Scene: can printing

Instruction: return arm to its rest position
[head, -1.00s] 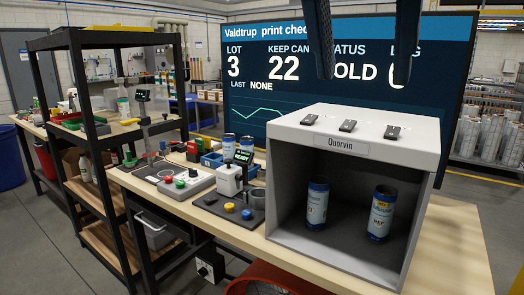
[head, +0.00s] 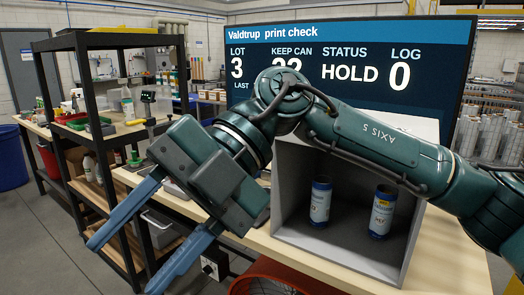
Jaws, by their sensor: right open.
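My right arm crosses the head view from the right edge. Its gripper (head: 142,262) points down and to the left, with its two blue fingers spread apart and nothing between them. It hangs in front of the workbench and the black shelf rack. My left gripper does not show. The arm hides the top of the grey box and the devices on the middle of the bench. Two blue-and-white cans, a left one (head: 320,201) and a right one (head: 382,211), stand upright inside the open grey box (head: 292,190).
A wooden workbench (head: 455,255) carries the box. A black shelf rack (head: 80,120) stands at the left. A large screen (head: 350,35) behind reads "HOLD", lot 3, log 0. A red round object (head: 270,277) is low in front of the bench.

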